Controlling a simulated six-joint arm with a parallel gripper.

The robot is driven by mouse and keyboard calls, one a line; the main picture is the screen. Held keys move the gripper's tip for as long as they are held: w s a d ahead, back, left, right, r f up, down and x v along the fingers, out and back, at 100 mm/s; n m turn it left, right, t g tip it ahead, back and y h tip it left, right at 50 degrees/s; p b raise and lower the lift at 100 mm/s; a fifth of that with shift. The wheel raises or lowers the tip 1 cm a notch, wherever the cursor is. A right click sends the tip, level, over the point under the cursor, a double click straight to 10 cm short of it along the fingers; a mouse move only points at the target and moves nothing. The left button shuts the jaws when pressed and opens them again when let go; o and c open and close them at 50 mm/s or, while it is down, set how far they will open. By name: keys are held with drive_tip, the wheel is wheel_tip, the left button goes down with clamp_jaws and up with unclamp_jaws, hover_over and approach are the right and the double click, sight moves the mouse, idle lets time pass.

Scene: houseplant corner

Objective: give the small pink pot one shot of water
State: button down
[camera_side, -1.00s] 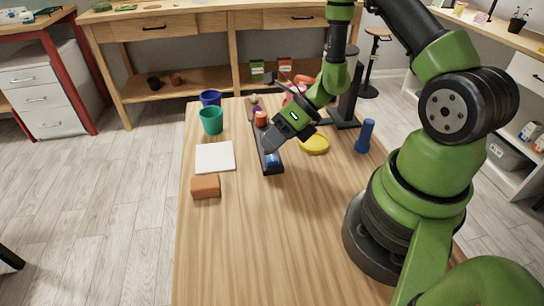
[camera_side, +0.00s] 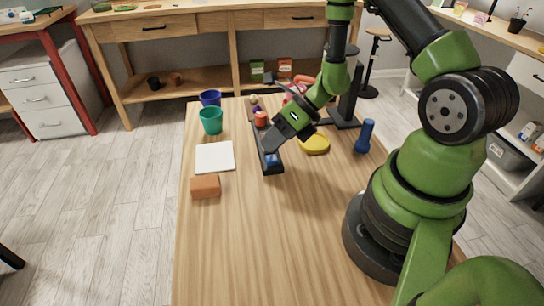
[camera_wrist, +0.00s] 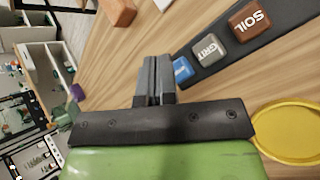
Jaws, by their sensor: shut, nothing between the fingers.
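A long black strip (camera_wrist: 248,48) carries a row of keys: a brown one marked SOIL (camera_wrist: 250,20), a grey one marked GRIT (camera_wrist: 209,50) and a blue one (camera_wrist: 182,70) at the near end, its lettering unreadable. The blue key also shows in the side view (camera_side: 272,160). My gripper (camera_wrist: 157,62) is shut and empty, its tips just left of the blue key in the wrist view. In the side view my gripper (camera_side: 269,149) is over the strip's near end; I cannot tell whether it touches. A pinkish-red shape (camera_side: 290,96) is mostly hidden behind my arm; I cannot tell whether it is the pink pot.
A teal pot (camera_side: 211,121) and a blue pot (camera_side: 210,98) stand at the back left. A white square (camera_side: 215,157) and a brown block (camera_side: 205,186) lie left of the strip. A yellow dish (camera_side: 316,145) and a blue upright object (camera_side: 364,137) are right. The front table is clear.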

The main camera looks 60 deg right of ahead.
sight(272, 156)
drive_tip(key=shift+f, duration=0.1)
idle(0.3)
drive_tip(key=shift+f, duration=0.3)
drive_tip(key=shift+f, duration=0.5)
idle(0.6)
idle(0.4)
drive_tip(key=shift+r, duration=0.95)
drive_tip(key=shift+r, duration=2.5)
